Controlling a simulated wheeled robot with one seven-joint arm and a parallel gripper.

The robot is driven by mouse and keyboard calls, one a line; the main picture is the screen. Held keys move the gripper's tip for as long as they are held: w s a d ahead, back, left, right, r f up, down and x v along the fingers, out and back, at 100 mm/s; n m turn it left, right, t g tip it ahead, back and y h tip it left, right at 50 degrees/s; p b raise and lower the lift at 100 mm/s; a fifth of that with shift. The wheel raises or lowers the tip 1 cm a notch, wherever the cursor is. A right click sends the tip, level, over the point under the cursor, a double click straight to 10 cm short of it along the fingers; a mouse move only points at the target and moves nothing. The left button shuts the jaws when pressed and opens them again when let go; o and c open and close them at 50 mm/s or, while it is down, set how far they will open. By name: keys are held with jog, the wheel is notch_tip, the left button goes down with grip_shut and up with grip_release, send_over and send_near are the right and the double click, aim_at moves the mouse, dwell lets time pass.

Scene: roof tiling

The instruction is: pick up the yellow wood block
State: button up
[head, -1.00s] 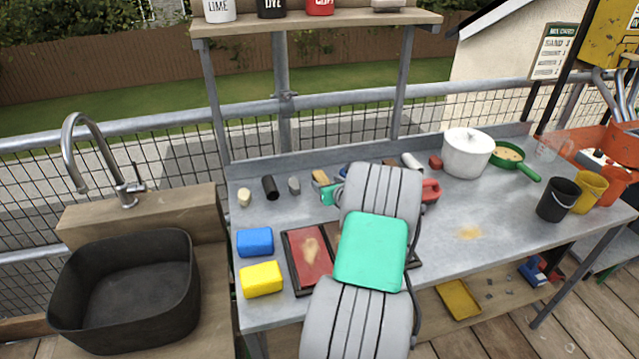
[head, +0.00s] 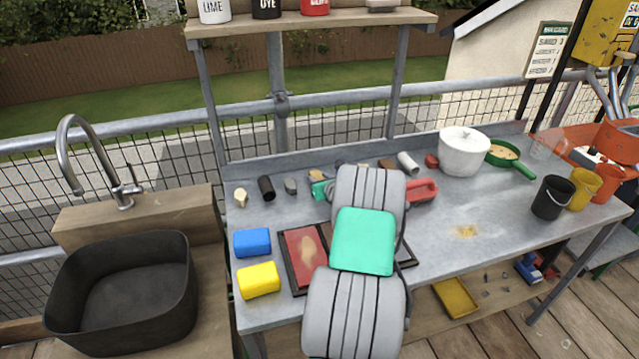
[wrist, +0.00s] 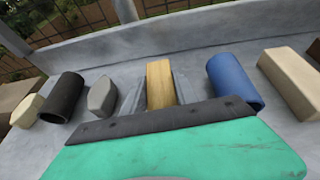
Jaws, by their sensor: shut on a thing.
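The yellow wood block (wrist: 160,80) is a small tan-yellow piece in the middle of the wrist view. The two grey fingers of my gripper (wrist: 159,92) stand on either side of it, shut on it. The green and dark front of my wrist hides the block's near end. In the head view a small part of the yellow wood block (head: 318,174) shows just beyond my gripper (head: 325,188), behind my arm. I cannot tell whether the block is clear of the tabletop.
A dark cylinder (wrist: 63,97) and grey stone (wrist: 102,95) lie left; a blue tube (wrist: 233,81) and beige block (wrist: 291,81) lie right. A white pot (head: 463,151) stands right.

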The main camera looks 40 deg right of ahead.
grip_shut()
